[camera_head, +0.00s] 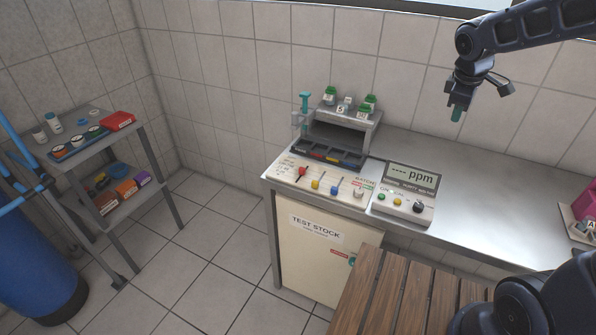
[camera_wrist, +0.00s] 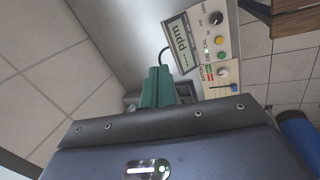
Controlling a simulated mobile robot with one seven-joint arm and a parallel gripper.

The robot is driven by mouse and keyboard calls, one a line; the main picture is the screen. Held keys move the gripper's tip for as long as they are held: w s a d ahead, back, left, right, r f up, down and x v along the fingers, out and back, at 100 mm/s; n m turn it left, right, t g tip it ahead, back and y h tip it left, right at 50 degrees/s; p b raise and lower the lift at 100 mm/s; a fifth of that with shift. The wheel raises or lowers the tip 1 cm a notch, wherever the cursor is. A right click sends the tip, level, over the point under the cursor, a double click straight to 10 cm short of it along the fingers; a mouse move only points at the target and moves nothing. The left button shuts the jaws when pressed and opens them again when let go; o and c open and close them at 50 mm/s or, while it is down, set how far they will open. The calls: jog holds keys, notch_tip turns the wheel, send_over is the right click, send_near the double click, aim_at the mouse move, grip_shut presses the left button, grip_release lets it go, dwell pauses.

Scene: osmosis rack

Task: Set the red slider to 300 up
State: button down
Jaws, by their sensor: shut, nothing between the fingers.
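The red slider (camera_head: 302,171) is a red knob on a white batch panel (camera_head: 290,163) at the left front of the steel bench. A yellow slider (camera_head: 315,184) and a blue slider (camera_head: 334,190) sit to its right on the same panel. The scale numbers are too small to read. My gripper (camera_head: 457,114) is shut and empty, high above the bench, to the right of the panel and well apart from it. In the wrist view its green fingers (camera_wrist: 157,87) are together. That view shows part of the panel (camera_wrist: 222,75), but I cannot make out the red slider there.
A ppm meter (camera_head: 411,175) with buttons and a knob stands right of the panel. A grey stand (camera_head: 376,121) with green-topped bottles and a teal-handled device (camera_head: 304,97) are behind it. A wooden surface (camera_head: 390,300) is in front.

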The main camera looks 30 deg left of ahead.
jog(key=s+a+f+n, duration=0.1)
jog(key=a+f+n, duration=0.35)
jog(key=a, duration=0.65)
jog(key=s+a+f+n, duration=0.1)
jog(key=a+f+n, duration=0.4)
jog(key=a, duration=0.7)
jog(key=n, duration=1.1)
send_near(302, 171)
jog(key=s, duration=0.7)
jog(key=shift+t+y, duration=0.3)
jog(key=shift+y, duration=0.1)
jog(key=x, duration=0.7)
jog(key=shift+w+d+f, duration=0.1)
jog(key=shift+w+f, duration=0.1)
jog(key=shift+w, duration=0.25)
jog(key=w, duration=0.3)
jog(key=shift+f, duration=0.3)
jog(key=shift+w, duration=0.7)
